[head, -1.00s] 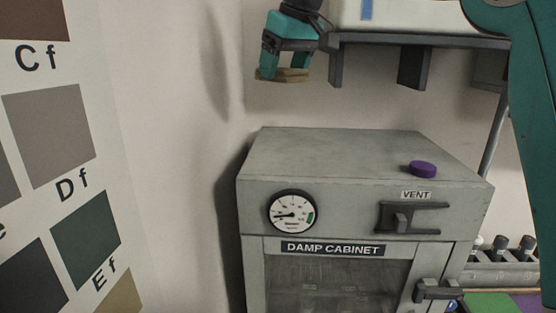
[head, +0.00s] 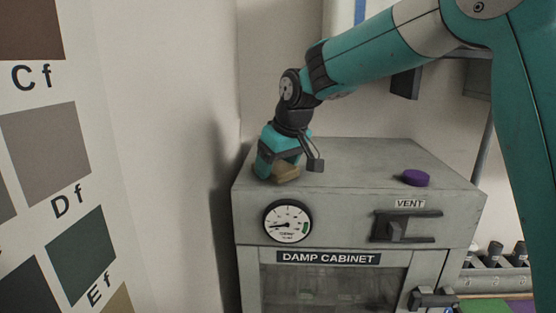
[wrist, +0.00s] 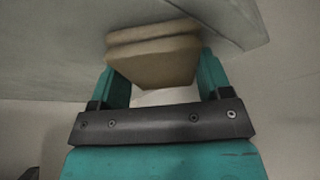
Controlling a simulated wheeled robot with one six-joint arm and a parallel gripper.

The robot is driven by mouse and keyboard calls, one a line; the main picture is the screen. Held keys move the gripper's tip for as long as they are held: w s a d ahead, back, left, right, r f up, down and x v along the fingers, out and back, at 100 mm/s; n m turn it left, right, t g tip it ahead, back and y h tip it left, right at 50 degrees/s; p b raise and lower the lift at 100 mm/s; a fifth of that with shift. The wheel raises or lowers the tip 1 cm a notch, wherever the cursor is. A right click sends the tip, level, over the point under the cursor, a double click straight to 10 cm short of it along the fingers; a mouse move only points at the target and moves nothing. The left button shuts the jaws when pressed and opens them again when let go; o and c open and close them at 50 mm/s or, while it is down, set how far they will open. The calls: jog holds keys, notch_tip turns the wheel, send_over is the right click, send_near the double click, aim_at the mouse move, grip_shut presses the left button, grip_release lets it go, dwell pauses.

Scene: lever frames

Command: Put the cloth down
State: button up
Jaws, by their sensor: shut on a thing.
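My gripper (head: 277,172) is at the left front of the damp cabinet's (head: 350,165) grey top, pointing down. It is shut on a tan folded cloth (head: 287,174). In the wrist view the cloth (wrist: 155,50) sits between the two teal fingers, with the grey cabinet top (wrist: 60,50) close beyond it. The cloth is at or just above the top surface; I cannot tell whether it touches.
A purple round object (head: 416,178) sits at the right of the cabinet top. A gauge (head: 288,221) and a vent lever (head: 405,227) are on the front. A shelf (head: 405,82) hangs above right. The middle of the top is clear.

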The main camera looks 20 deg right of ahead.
jog(key=shift+f, duration=0.1)
jog(key=o, duration=0.9)
jog(key=b+v, duration=0.3)
jog(key=v, duration=0.9)
jog(key=s+a+f+g, duration=0.1)
jog(key=s+a+f, duration=0.1)
jog(key=s+f, duration=0.3)
jog(key=s+a+f+n+g+y, duration=0.1)
jog(key=s+f, duration=0.5)
jog(key=s, duration=0.8)
jog(key=s+a+f+n+g+y, duration=0.1)
jog(key=s+a+f+g, duration=0.1)
jog(key=s+f, duration=0.4)
jog(key=s+a, duration=0.1)
jog(key=s, duration=0.2)
jog(key=shift+s+a, duration=0.15)
jog(key=shift+s, duration=0.1)
jog(key=shift+f, duration=0.1)
